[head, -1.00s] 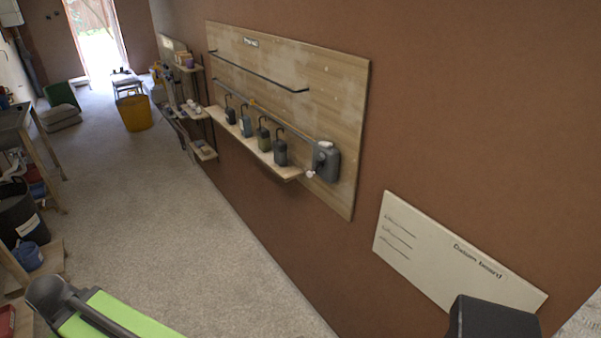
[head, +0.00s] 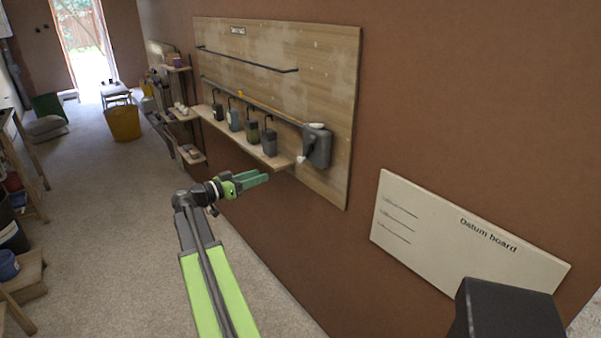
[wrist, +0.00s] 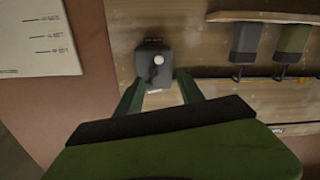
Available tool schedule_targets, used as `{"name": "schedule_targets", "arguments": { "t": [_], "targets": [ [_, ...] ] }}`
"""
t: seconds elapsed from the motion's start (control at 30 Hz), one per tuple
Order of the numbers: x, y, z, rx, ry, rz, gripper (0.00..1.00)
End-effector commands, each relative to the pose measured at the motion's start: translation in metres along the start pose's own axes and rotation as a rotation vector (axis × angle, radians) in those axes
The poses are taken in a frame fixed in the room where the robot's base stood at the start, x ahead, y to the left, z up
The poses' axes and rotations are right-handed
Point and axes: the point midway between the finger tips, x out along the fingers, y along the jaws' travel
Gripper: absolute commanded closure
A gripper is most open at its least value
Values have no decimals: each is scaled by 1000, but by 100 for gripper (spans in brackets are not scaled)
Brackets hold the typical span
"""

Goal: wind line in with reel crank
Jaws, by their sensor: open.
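The reel (head: 317,147) is a grey box at the right end of a wooden wall board (head: 335,95). Its crank ends in a pale knob (head: 301,160) low on the front. A thin line (head: 275,112) runs left from the reel along the board, with a small orange piece (head: 240,94) on it. My gripper (head: 266,178) is open and empty, below and left of the reel, apart from it. In the wrist view the reel (wrist: 150,74) and the knob (wrist: 158,59) appear between and beyond the spread fingers (wrist: 160,82).
A shelf (head: 285,163) with several hanging grey, blue and green containers (head: 252,131) juts out left of the reel. A dark bar (head: 245,60) crosses the board above. A pale datum board (head: 430,225) hangs lower right.

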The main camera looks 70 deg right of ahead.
Motion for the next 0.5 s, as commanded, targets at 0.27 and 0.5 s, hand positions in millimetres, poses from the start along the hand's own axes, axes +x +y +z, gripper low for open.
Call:
{"name": "schedule_targets", "arguments": {
  "t": [0.27, 0.5],
  "targets": [
    [19, 3, -6, 19, 23, 15, 55],
    [74, 3, -7, 17, 22, 16, 55]
  ]
}}
